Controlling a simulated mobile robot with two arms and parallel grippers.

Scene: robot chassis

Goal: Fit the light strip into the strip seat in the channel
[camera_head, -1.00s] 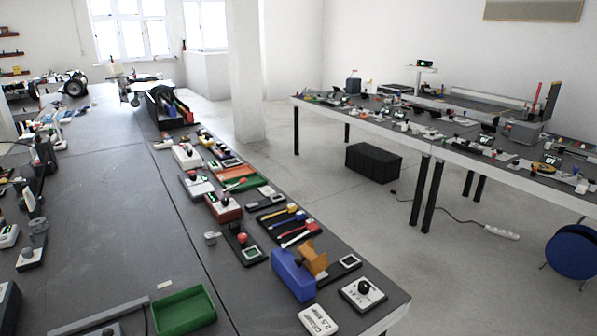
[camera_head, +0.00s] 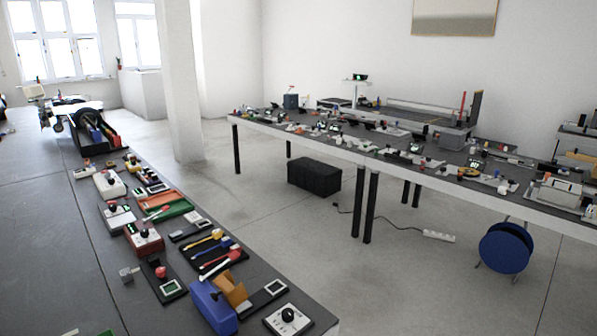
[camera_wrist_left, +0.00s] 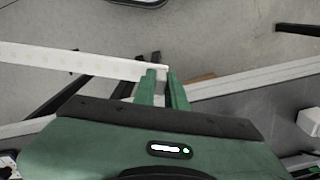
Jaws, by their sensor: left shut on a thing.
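In the left wrist view my left gripper (camera_wrist_left: 160,77) has green fingers shut on the end of a long white strip (camera_wrist_left: 75,60) with faint dots along it, which looks like the light strip. The strip reaches out to the left edge of that view, above the grey floor. I cannot pick out the channel or its strip seat for sure in any view. Neither gripper shows in the head view.
A cluttered table (camera_head: 340,141) stands at the right, with a black crate (camera_head: 314,176) and a blue reel (camera_head: 506,248) on the floor nearby. A long bench (camera_head: 50,232) with several tools runs along the left. Open floor lies between, with a white power strip (camera_head: 438,236).

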